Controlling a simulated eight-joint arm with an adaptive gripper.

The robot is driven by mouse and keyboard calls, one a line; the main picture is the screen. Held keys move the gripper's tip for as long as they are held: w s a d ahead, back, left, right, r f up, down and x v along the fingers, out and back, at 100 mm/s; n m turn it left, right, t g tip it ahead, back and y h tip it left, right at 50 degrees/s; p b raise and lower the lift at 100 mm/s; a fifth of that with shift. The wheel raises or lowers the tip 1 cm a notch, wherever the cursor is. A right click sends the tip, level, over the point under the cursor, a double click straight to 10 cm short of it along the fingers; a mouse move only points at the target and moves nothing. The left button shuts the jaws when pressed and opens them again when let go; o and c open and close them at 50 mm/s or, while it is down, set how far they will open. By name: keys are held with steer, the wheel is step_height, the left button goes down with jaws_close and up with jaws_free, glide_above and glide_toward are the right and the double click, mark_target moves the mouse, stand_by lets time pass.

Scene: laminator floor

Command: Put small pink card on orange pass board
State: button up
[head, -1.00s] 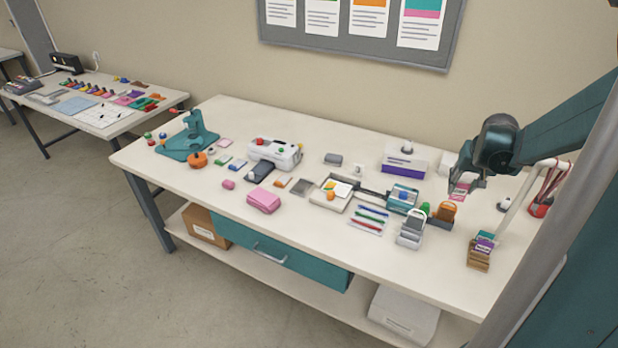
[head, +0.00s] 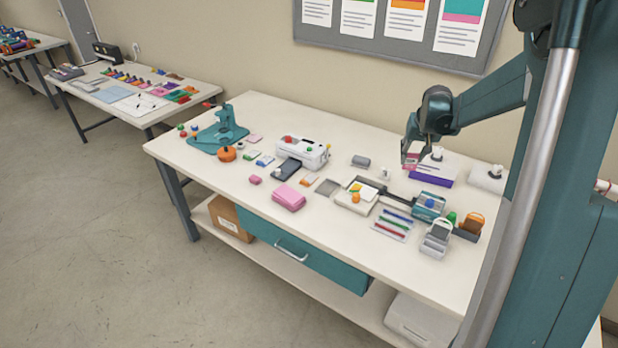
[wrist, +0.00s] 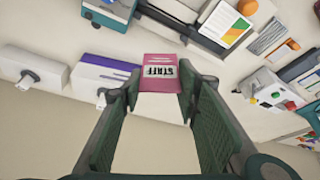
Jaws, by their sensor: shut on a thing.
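My gripper (head: 410,160) is shut on a small pink card (wrist: 160,60) with a white panel reading "STAFF". In the wrist view the card sits between the two fingertips, its printed face toward the camera. In the head view the gripper is over the back right of the bench, beside the white and purple box, and the card is only a small pinkish patch. On the far left table lie several coloured flat pieces, one orange (head: 172,85). They are too small to tell whether one is the orange pass board.
The white and purple box (head: 432,172) stands near my gripper. The laminator-like white machine (head: 303,152), pink pouch (head: 289,197), teal punch (head: 222,130) and pens (head: 392,224) are on the bench (head: 290,113). A gap of floor separates it from the left table (head: 120,118).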

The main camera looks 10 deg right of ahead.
steer(key=w+a+n, duration=0.2)
steer(key=w+a, duration=1.3)
steer(key=a, duration=0.3)
steer(key=n+y, duration=0.1)
steer(key=n, duration=0.1)
glide_above(309, 180)
step_height(309, 180, down, 7)
steer(key=shift+w+p, duration=0.15)
steer(key=shift+p, duration=0.25)
step_height(309, 180, down, 6)
steer(key=shift+f, duration=0.2)
steer(key=shift+f, duration=1.75)
steer(key=shift+f+b, duration=0.15)
steer(key=shift+b, duration=0.15)
